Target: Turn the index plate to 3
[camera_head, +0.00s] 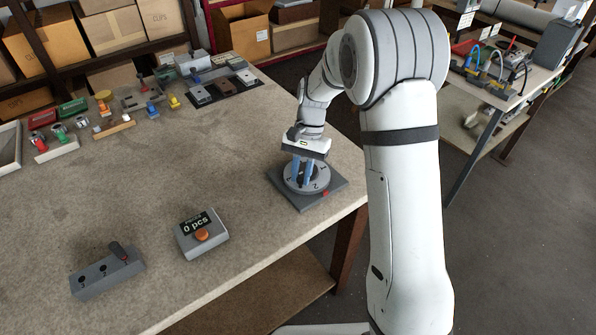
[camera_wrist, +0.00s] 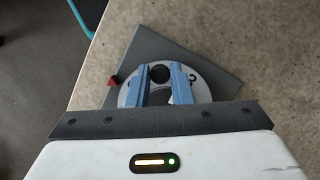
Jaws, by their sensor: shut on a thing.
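The index plate (camera_head: 309,188) is a light grey disc with dark numerals on a dark square base (camera_head: 325,198), near the right edge of the bench. A small red marker (camera_head: 326,194) sits on the base beside the disc. The disc (camera_wrist: 203,91) and the red marker (camera_wrist: 114,80) also show in the wrist view. My gripper (camera_head: 301,180) reaches down from above, its blue fingers (camera_wrist: 164,80) shut on the index plate's middle part. A dark round spot (camera_wrist: 159,74) shows between the fingers. The fingers and palm hide part of the disc, so I cannot tell which number faces the marker.
A grey counter box (camera_head: 203,236) reading "0 pcs" with an orange button and a grey block with a dark lever (camera_head: 105,272) stand at the front left. Several small parts and trays (camera_head: 222,86) line the back. The bench (camera_head: 190,160) is clear around the index plate.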

